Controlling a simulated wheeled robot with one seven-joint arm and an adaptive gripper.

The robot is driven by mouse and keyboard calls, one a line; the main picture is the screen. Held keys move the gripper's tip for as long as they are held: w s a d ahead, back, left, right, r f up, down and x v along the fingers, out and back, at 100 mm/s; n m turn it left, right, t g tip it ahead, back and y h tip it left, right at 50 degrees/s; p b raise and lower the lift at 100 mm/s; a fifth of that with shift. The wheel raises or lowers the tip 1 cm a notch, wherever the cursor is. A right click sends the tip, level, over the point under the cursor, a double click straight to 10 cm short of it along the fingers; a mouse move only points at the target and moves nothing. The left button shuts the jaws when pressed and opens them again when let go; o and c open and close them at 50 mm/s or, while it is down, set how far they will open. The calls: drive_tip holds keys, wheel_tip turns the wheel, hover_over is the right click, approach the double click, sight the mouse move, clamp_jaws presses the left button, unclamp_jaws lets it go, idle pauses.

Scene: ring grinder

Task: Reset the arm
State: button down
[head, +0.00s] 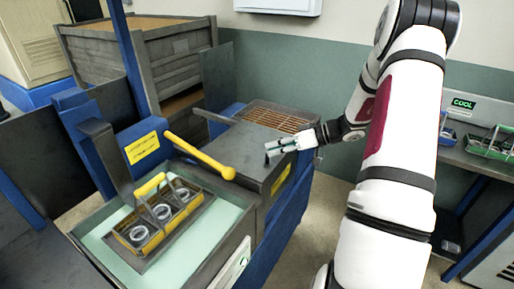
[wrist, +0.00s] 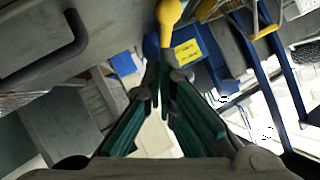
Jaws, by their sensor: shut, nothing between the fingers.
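My gripper (head: 272,151) is shut and empty in the head view. It hangs over or beside the grey top of the blue machine (head: 236,150), to the right of the yellow-handled lever (head: 200,157). In the wrist view, the green finger pads of my gripper (wrist: 163,82) come together at the tips with nothing held. The lever's yellow knob (wrist: 170,12) shows beyond the fingertips there. Whether the fingers touch the machine top, I cannot tell.
A carrier with a yellow handle (head: 143,236) holds several rings in the pale green tray (head: 208,238) at lower left. A wire rack (head: 275,117) lies behind the machine top.

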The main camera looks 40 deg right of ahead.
drive_tip(key=shift+s+d, duration=0.1)
drive_tip(key=s+a+r+g+h, duration=0.2)
drive_tip(key=s+a+r+g, duration=0.15)
drive_tip(key=a+r, duration=0.5)
drive_tip(key=s+a+r+g+h, duration=0.1)
drive_tip(key=s+a+r+g, duration=0.3)
drive_tip(key=a, duration=0.7)
drive_tip(key=s+a+r+m+t+h, duration=0.1)
drive_tip(key=s+a+r+t+h, duration=0.1)
drive_tip(key=s, duration=0.5)
drive_tip(key=s+a+r+m+t+h, duration=0.1)
drive_tip(key=s+a+r+h, duration=0.2)
drive_tip(key=s+r, duration=0.3)
drive_tip(key=s+a, duration=0.1)
drive_tip(key=s, duration=0.1)
drive_tip(key=shift+s+r+m+t+h, duration=0.2)
drive_tip(key=shift+s+m+t+h, duration=0.1)
drive_tip(key=shift+m+t+h, duration=0.1)
